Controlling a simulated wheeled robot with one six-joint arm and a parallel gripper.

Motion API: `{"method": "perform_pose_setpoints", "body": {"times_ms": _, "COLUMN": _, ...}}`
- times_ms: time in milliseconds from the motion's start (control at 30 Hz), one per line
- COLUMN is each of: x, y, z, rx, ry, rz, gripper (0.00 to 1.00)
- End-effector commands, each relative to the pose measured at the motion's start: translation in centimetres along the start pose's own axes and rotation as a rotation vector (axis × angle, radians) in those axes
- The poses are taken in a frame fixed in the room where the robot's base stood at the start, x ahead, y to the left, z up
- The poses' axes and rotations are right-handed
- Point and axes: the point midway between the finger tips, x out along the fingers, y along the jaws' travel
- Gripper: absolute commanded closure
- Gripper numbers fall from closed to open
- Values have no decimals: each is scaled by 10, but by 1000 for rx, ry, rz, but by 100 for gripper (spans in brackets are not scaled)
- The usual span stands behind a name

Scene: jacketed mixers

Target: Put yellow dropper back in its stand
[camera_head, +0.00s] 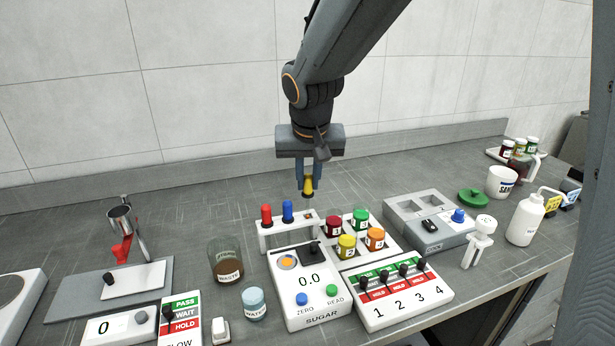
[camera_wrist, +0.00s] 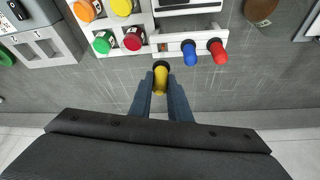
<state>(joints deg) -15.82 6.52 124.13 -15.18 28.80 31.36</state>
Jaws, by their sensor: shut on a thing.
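The yellow dropper (camera_head: 308,186) is held between the fingers of my gripper (camera_head: 314,178), above the counter behind the white stand. It also shows in the wrist view (camera_wrist: 160,80), with my gripper (camera_wrist: 160,88) shut on it. The white dropper stand (camera_head: 288,223) holds a red dropper (camera_head: 266,214) and a blue dropper (camera_head: 287,209). In the wrist view the stand (camera_wrist: 176,42) has the blue dropper (camera_wrist: 189,52) and red dropper (camera_wrist: 216,51) on its right part; its left part has a free place. The yellow dropper is apart from the stand.
The sugar meter (camera_head: 311,289) stands in front of the stand. A rack with red, green, yellow and orange-lidded jars (camera_head: 376,238) is right of it. A waste jar (camera_head: 227,262) and water jar (camera_head: 255,303) stand to the left. The counter behind the stand is clear.

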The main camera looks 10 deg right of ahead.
Motion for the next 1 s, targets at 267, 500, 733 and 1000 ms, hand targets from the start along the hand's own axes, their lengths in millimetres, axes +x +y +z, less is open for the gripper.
{"method": "perform_pose_setpoints", "body": {"times_ms": 267, "x": 13, "y": 0, "z": 5, "rx": -1, "ry": -1, "rz": 1, "gripper": 100}}
{"method": "perform_pose_setpoints", "body": {"times_ms": 500, "x": 23, "y": 0, "z": 10, "rx": -1, "ry": -1, "rz": 1, "gripper": 100}}
{"method": "perform_pose_setpoints", "body": {"times_ms": 733, "x": 33, "y": 0, "z": 13, "rx": -1, "ry": -1, "rz": 1, "gripper": 100}}
{"method": "perform_pose_setpoints", "body": {"times_ms": 1000, "x": 44, "y": 0, "z": 18, "rx": -1, "ry": 0, "rz": 1, "gripper": 100}}
